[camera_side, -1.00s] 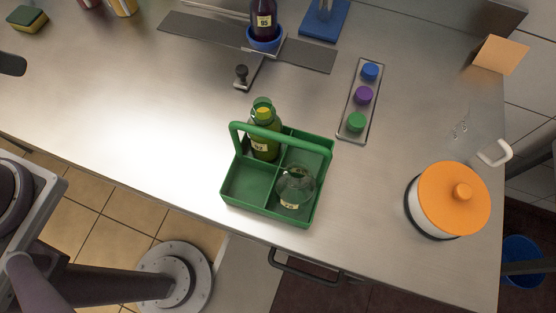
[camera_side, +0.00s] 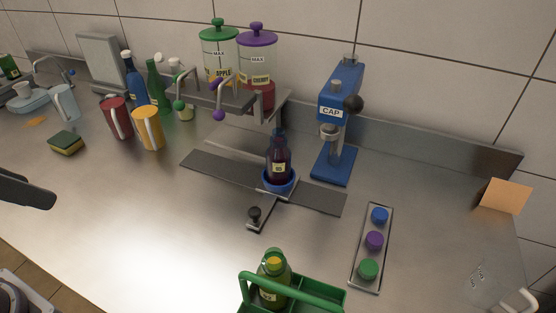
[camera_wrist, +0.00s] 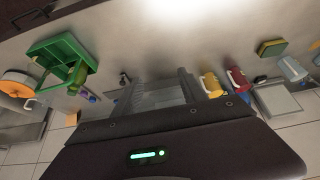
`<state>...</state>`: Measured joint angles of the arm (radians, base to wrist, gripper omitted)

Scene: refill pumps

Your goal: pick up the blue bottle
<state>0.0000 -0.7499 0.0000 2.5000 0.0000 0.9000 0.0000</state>
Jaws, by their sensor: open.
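The blue bottle (camera_side: 134,84), with a pale cap, stands upright at the back left in the side view, beside a green bottle (camera_side: 156,85) and behind the red mug (camera_side: 117,118). Its lower part is hidden. A dark part at the left edge of the side view seems to be my arm; the fingertips cannot be made out there.
A yellow mug (camera_side: 148,128) and a sponge (camera_side: 66,142) stand in front of the bottles. The dispenser rack (camera_side: 225,97) is to their right. A dark bottle (camera_side: 279,165) sits in a blue holder. The green carrier (camera_side: 325,297) is at the front. The left foreground counter is clear.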

